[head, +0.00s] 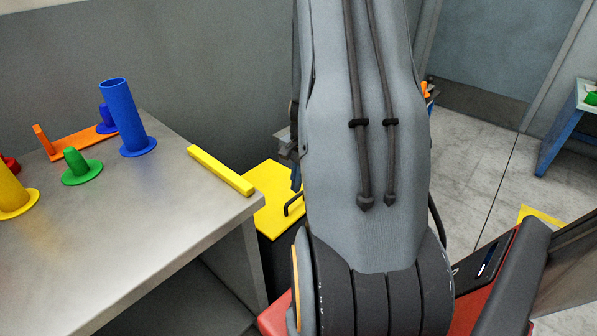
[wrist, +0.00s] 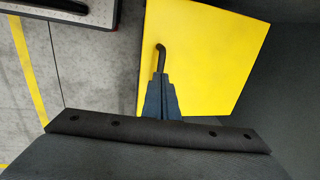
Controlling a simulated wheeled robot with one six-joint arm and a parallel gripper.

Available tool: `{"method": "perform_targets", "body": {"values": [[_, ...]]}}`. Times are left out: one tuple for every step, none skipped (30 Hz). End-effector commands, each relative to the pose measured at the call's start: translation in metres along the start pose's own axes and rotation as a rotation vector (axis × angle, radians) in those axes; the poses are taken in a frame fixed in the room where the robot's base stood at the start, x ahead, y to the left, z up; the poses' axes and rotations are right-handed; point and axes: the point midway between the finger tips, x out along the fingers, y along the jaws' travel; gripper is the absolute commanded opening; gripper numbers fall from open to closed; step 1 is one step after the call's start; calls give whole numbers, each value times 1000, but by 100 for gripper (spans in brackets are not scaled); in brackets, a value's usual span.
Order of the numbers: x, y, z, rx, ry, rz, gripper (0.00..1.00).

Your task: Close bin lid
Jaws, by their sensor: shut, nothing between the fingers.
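The bin's yellow lid (head: 270,181) shows beside the table, partly hidden by my arm. It also fills much of the wrist view (wrist: 215,50). It has a dark bent handle (head: 293,204), which also shows in the wrist view (wrist: 161,52). The dark bin body (head: 277,245) shows below the lid. I cannot tell how far the lid is closed. My gripper (wrist: 159,78) is shut and empty, its blue fingertips at the near end of the handle in the wrist view. I cannot tell whether they touch it. In the head view, the gripper (head: 296,180) is mostly hidden behind my arm.
A metal table (head: 170,215) stands left of the bin, holding a yellow bar (head: 220,170), a blue bobbin (head: 125,118), a green one (head: 80,165) and an orange piece (head: 80,143). A grey wall is behind. Open floor (head: 480,170) lies to the right.

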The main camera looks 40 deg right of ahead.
Motion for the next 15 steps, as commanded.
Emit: {"method": "perform_targets", "body": {"values": [[9, 0, 0, 1, -1, 1, 0], [13, 0, 0, 1, 0, 1, 0], [17, 1, 0, 2, -1, 2, 0], [21, 0, -1, 2, 0, 1, 0], [24, 0, -1, 1, 0, 0, 0], [27, 0, -1, 2, 1, 0, 0], [29, 0, -1, 3, 1, 0, 0], [30, 1, -1, 2, 1, 0, 0], [32, 1, -1, 1, 1, 0, 0], [33, 1, -1, 1, 1, 0, 0], [34, 1, -1, 1, 2, 0, 0], [34, 1, -1, 2, 2, 0, 0], [34, 1, -1, 2, 2, 0, 0], [34, 1, -1, 2, 2, 0, 0], [34, 1, -1, 2, 2, 0, 0]]}}
